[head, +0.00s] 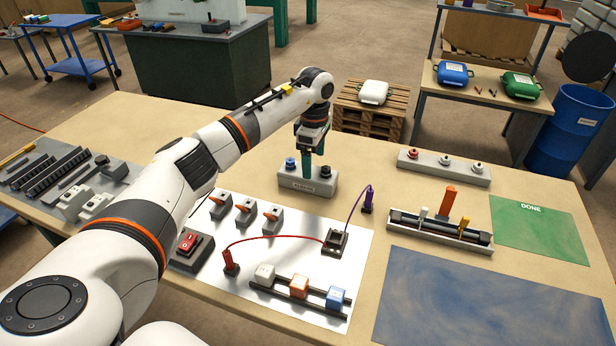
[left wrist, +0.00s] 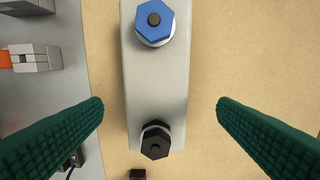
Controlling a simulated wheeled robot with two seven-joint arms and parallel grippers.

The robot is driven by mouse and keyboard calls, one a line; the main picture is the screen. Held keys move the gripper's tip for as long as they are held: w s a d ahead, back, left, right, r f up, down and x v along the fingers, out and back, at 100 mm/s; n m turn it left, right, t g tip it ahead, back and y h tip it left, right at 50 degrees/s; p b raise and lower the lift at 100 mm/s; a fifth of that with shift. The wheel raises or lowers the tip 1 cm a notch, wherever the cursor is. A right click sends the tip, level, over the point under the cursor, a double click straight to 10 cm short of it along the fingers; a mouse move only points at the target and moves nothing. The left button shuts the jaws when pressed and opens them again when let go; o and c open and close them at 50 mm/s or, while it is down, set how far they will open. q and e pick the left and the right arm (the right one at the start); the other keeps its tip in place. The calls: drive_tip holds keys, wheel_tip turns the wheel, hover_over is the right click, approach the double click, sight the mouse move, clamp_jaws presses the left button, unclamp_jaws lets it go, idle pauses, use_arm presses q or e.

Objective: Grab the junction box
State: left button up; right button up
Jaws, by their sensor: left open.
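The junction box appears to be the light grey block (head: 295,183) with a blue and a black hexagonal knob on top and a small label on its front, too small to read for sure. It sits on the table behind the white sheet. My left gripper (head: 308,165) points down just over it, open. In the left wrist view the box (left wrist: 157,85) runs between the two green fingers, with a gap on each side and no contact seen. My right gripper is not in view.
A similar grey block (head: 443,168) with red and pale knobs stands to the right. A rail assembly (head: 440,232), a green DONE mat (head: 540,230) and a blue mat (head: 455,300) lie right. The white sheet (head: 255,265) in front holds switches, wires and coloured blocks.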

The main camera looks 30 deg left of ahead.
use_arm(q)
drive_tip(key=f, duration=0.1)
drive_tip(key=f+p, duration=0.1)
drive_tip(key=f, duration=0.2)
drive_tip(key=shift+s+a+f, duration=0.1)
drive_tip(key=shift+s+a, duration=0.2)
drive_tip(key=shift+a, duration=0.05)
drive_tip(key=shift+f, duration=0.6)
drive_tip(key=shift+r, duration=0.1)
drive_tip(key=c, duration=1.2)
drive_tip(key=shift+c, duration=0.2)
